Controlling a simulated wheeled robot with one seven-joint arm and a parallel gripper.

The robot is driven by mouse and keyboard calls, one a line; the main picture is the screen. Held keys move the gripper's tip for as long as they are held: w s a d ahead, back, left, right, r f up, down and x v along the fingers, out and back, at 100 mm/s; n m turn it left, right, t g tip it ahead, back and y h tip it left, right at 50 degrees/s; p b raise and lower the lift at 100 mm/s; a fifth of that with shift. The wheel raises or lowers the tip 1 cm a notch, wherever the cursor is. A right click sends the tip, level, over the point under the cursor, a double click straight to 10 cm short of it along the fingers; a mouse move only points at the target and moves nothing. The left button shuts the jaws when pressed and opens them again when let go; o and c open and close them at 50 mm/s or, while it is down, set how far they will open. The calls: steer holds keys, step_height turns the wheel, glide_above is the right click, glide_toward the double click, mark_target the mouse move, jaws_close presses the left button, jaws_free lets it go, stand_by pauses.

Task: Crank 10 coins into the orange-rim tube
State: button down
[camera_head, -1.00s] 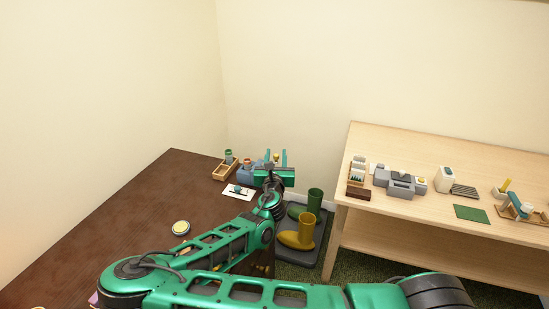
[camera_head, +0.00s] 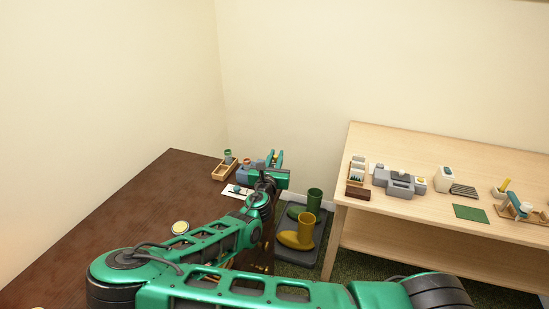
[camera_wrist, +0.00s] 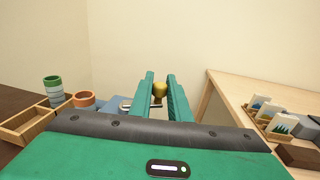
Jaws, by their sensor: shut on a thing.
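My gripper (camera_head: 275,157) is at the far end of the dark table. In the wrist view its two green fingers (camera_wrist: 160,92) are on either side of a yellow knob (camera_wrist: 160,89), shut on it. A metal-looking bar shows just left of the knob, partly behind the left finger. The blue-grey coin machine (camera_head: 244,172) is beside the gripper, and part of it shows in the wrist view (camera_wrist: 112,103). The orange-rim tube (camera_wrist: 84,99) stands at the machine's left side and also shows in the head view (camera_head: 247,161). Any coins inside it are hidden.
A wooden tray (camera_head: 220,174) with a green-rim tube (camera_wrist: 53,88) is left of the machine. A white card (camera_head: 230,189) and round tin (camera_head: 180,227) lie nearer. A light wooden table (camera_head: 430,220) holds several items at right.

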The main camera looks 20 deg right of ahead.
steer(key=m+g+h, duration=0.1)
steer(key=h, duration=0.1)
steer(key=s+a+m+g+h, duration=0.1)
steer(key=m+g+h, duration=0.3)
steer(key=shift+s+a, duration=0.15)
steer(key=shift+s, duration=0.15)
steer(key=shift+s+a+m+g+h, duration=0.3)
steer(key=shift+a+m+g, duration=0.35)
steer(key=shift+m+g, duration=1.9)
steer(key=shift+s+a+m+g+h, duration=0.2)
steer(key=shift+a+m+g+h, duration=0.3)
steer(key=shift+m+g, duration=2.1)
steer(key=shift+s+a+m+g+h, duration=0.25)
steer(key=shift+a+m+g, duration=0.65)
steer(key=shift+g, duration=3.15)
steer(key=shift+d+r+m, duration=0.1)
steer(key=shift+m, duration=0.25)
steer(key=c, duration=1.7)
jaws_free()
steer(key=shift+g+y, duration=0.25)
steer(key=shift+g, duration=0.05)
steer(key=shift+o, duration=0.2)
steer(key=shift+s, duration=0.1)
